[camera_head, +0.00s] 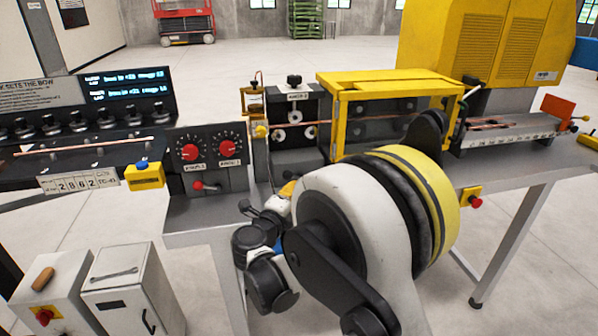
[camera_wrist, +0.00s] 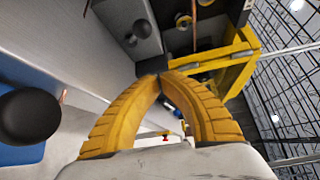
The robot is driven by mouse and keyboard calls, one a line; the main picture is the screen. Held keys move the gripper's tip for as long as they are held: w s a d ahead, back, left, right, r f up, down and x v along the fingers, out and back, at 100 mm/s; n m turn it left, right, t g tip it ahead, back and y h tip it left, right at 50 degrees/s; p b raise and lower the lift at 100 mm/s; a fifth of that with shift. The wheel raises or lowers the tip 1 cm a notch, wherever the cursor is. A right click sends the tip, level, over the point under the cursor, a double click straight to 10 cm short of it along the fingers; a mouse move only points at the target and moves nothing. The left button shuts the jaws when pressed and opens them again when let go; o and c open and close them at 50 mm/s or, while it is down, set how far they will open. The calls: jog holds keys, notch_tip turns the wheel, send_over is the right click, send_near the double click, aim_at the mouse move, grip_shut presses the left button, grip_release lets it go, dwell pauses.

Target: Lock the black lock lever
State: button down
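My gripper (camera_wrist: 160,78) has two yellow ribbed fingers. In the wrist view their tips meet, with nothing visible held between them. In the head view the yellow fingers (camera_head: 288,188) show small beside the bench front, below the roller unit, partly hidden by my arm. No part is clearly marked as the lock lever. A black-handled lever (camera_head: 470,81) stands at the right end of the yellow guard frame, away from my gripper. In the wrist view small black knobs (camera_wrist: 142,28) sit on a dark block beyond the fingertips, apart from them. I cannot tell which is the lock lever.
The roller unit (camera_head: 295,108) and yellow guard frame (camera_head: 337,122) stand behind my arm. A control box with red knobs (camera_head: 207,157) is to the left. White cabinets (camera_head: 128,287) stand at lower left. Open floor lies beyond the bench.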

jog(key=shift+s+f, duration=0.6)
jog(key=shift+s, duration=0.25)
notch_tip(320, 180, up, 16)
jog(key=d+n+t+y, duration=0.2)
jog(key=n+t+y, duration=0.25)
jog(key=n, duration=0.25)
jog(key=s+d+r+n+g+y, duration=0.25)
jog(key=s+r+n+y, duration=0.35)
jog(key=n, duration=0.3)
jog(key=s+d+f+n+g+h, duration=0.1)
jog(key=s+d+f+n+g, duration=0.1)
jog(key=s+d+f, duration=0.4)
jog(key=s+d+f+n+g+h, duration=0.2)
jog(key=s+d+f+g, duration=0.3)
jog(key=s, duration=0.6)
jog(key=s+d+f+n+g+h, duration=0.1)
jog(key=s+d+f+n+g, duration=0.2)
jog(key=s+d+f, duration=0.3)
jog(key=s+f, duration=0.2)
jog(key=s, duration=0.1)
jog(key=shift+d+g, duration=0.35)
jog(key=shift+g, duration=0.05)
